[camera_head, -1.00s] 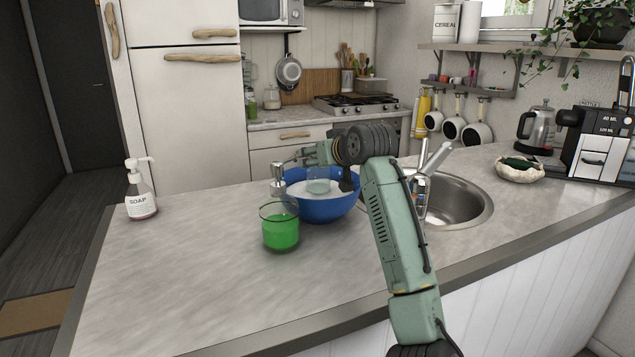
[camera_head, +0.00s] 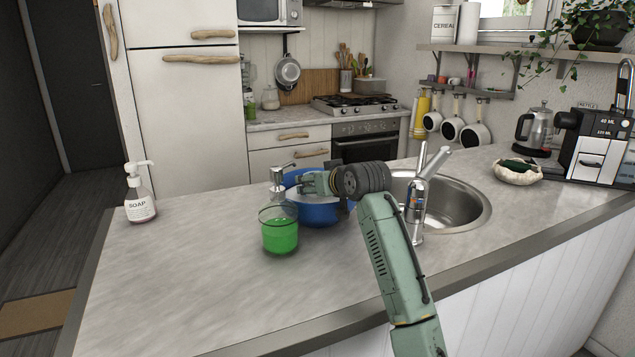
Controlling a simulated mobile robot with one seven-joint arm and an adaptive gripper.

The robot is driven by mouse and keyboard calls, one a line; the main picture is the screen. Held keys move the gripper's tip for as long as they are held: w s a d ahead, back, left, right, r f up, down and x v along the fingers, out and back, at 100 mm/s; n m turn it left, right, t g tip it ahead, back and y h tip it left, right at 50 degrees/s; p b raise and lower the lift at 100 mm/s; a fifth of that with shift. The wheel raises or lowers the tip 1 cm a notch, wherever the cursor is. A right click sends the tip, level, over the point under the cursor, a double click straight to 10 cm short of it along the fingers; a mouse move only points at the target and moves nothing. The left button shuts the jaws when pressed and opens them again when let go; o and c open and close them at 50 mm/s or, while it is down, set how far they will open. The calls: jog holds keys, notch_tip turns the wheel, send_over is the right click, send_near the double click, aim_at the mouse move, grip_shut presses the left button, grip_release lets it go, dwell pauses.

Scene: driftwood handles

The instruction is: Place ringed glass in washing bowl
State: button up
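The blue washing bowl (camera_head: 318,214) stands on the counter left of the sink, with pale contents partly showing inside. My gripper (camera_head: 300,186) is low over the bowl, its fingers pointing left near the left rim. My gripper and wrist cover much of the bowl's inside, so no glass shows in it now. Whether the fingers are open or shut, or hold anything, I cannot tell. A clear glass with green contents (camera_head: 279,235) stands upright on the counter at the bowl's front left. I cannot tell whether it is the ringed glass.
A metal pump dispenser (camera_head: 278,178) stands behind the green glass, close to the bowl's left side. The tap (camera_head: 417,200) and sink (camera_head: 455,205) are right of my arm. A soap bottle (camera_head: 139,196) stands far left. The left and front counter are clear.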

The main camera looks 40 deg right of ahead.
jog(key=shift+o, duration=1.1)
jog(key=shift+r, duration=0.25)
jog(key=shift+s, duration=0.4)
jog(key=b+v, duration=0.3)
jog(key=v, duration=0.8)
jog(key=shift+s+a, duration=0.1)
jog(key=shift+s, duration=0.05)
